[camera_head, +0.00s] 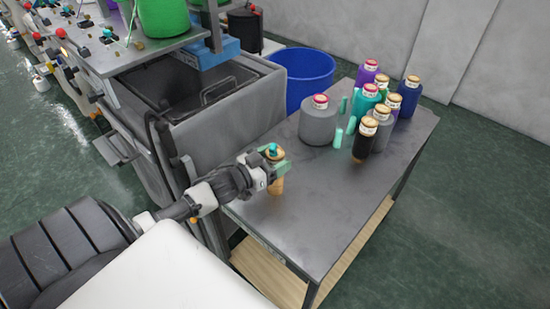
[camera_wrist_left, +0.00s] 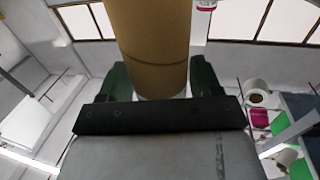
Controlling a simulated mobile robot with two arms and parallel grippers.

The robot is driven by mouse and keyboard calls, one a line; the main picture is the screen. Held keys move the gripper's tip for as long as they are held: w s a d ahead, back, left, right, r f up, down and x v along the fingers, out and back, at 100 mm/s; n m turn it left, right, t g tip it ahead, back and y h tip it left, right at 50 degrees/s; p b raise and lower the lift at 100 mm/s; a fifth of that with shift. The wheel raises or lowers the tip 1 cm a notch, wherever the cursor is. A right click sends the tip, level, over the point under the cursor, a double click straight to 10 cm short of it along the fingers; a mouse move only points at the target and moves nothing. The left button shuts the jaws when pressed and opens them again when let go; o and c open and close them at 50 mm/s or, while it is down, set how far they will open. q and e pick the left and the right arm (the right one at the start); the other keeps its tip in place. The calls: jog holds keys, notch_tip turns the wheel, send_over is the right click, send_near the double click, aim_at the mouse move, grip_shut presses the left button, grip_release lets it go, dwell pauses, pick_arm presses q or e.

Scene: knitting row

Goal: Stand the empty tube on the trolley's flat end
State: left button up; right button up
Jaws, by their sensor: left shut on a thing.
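The empty tube (camera_head: 277,187) is brown cardboard and stands about upright in my left gripper (camera_head: 274,168). In the head view its lower part shows below the green fingers, over the near left part of the trolley's grey flat top (camera_head: 325,205). I cannot tell whether its foot touches the top. In the left wrist view the tube (camera_wrist_left: 152,45) rises between the two dark green fingers (camera_wrist_left: 160,82), which are shut on it. My right gripper is in neither view.
Several yarn cones, among them a wide grey one (camera_head: 318,124) and a black one (camera_head: 365,141), stand at the trolley's far end with small green pieces. A blue bin (camera_head: 303,70) is behind. A grey machine (camera_head: 225,110) borders the left. The trolley's near end is clear.

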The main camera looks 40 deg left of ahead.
pick_arm(q)
jog(key=o, duration=1.1)
jog(key=b+v, duration=0.1)
jog(key=v, duration=1.1)
jog(key=shift+r, duration=0.1)
jog(key=shift+d, duration=0.1)
